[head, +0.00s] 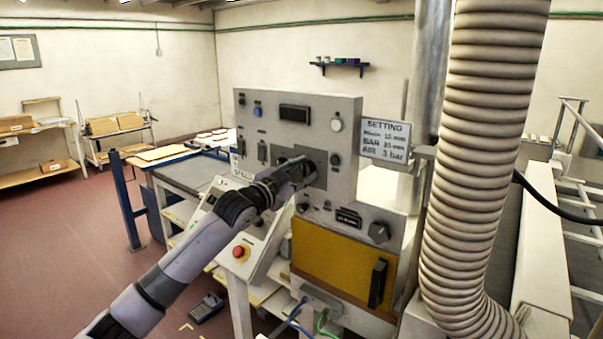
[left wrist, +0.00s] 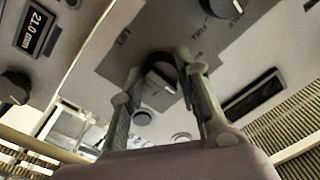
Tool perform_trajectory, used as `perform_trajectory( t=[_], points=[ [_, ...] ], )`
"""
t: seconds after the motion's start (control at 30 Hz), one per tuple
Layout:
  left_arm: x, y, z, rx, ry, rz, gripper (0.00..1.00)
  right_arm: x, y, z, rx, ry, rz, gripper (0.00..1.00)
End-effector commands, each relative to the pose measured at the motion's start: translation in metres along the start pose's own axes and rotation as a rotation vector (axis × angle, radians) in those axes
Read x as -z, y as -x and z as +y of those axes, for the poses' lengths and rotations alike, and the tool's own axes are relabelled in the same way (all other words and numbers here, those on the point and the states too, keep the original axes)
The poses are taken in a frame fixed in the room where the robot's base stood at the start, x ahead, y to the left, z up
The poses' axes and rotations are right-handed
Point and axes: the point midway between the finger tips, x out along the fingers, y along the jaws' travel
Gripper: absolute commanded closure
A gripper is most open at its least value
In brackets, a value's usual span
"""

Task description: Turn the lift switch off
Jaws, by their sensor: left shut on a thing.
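The lift switch (left wrist: 160,82) is a dark rotary knob with a lighter grip bar, on a dark grey plate (left wrist: 110,62) in the left wrist view. Lettering that seems to read LIFT is beside it. In the head view this plate (head: 318,158) is in the middle of the grey control panel (head: 268,112). My left gripper (head: 298,166) reaches the panel there and hides most of the knob. In the left wrist view my left gripper (left wrist: 160,66) has one finger on each side of the knob, shut on it. The knob's pointer position is hard to read. My right gripper is not in view.
Other knobs and buttons surround the plate. A yellow door (head: 335,262) is below the panel. A red stop button (head: 239,252) is on a sloped box under my arm. A ribbed hose (head: 485,130) stands at the right. A workbench (head: 190,172) is behind my arm.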

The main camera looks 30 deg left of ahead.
Motion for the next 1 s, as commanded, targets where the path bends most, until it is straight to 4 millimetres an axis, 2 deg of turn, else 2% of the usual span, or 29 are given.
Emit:
perform_trajectory(
  t=[0.03, 0.07, 0.33, 0.73, 0.87, 1.0],
  points=[
    [0.000, 0.000, 0.000, 0.000, 0.000, 0.000, 0.98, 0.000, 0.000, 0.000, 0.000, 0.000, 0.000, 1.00],
    [0.000, 0.000, 0.000, 0.000, 0.000, 0.000, 0.69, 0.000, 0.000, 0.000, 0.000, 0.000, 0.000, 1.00],
    [0.000, 0.000, 0.000, 0.000, 0.001, 0.000, 0.51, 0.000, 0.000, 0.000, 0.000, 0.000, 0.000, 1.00],
    [-0.001, 0.004, 0.000, 0.000, 0.000, -0.001, 0.50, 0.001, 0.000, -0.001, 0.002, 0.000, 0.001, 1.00],
    [-0.002, 0.018, 0.001, -0.001, 0.000, -0.003, 0.50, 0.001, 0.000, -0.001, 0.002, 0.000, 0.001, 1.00],
    [-0.002, 0.041, 0.001, -0.002, -0.002, -0.003, 0.50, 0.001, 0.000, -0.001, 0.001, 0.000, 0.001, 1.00]
  ],
)
